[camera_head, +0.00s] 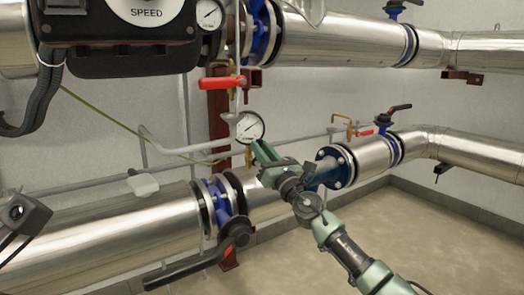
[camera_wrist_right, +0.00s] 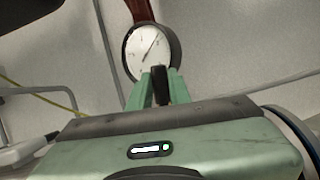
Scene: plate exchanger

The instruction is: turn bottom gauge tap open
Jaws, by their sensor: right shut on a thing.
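The bottom gauge (camera_head: 250,127) is a round white dial with a dark rim, on the pipework in the middle of the head view. It also shows in the right wrist view (camera_wrist_right: 149,51), just beyond the fingers. My right gripper (camera_head: 258,150) reaches up to just below the gauge, beside a brass fitting (camera_head: 249,157). Its two green fingers are closed around a narrow dark piece (camera_wrist_right: 160,86), which looks like the handle of the bottom gauge tap. Most of the tap is hidden by the fingers. I cannot make out my left gripper.
A red lever (camera_head: 222,83) sits above the gauge. A large black-handled valve (camera_head: 236,235) stands on the lower silver pipe (camera_head: 120,235), left of my right arm. A blue flange (camera_head: 337,167) is close on the right. Open floor (camera_head: 440,235) lies at the lower right.

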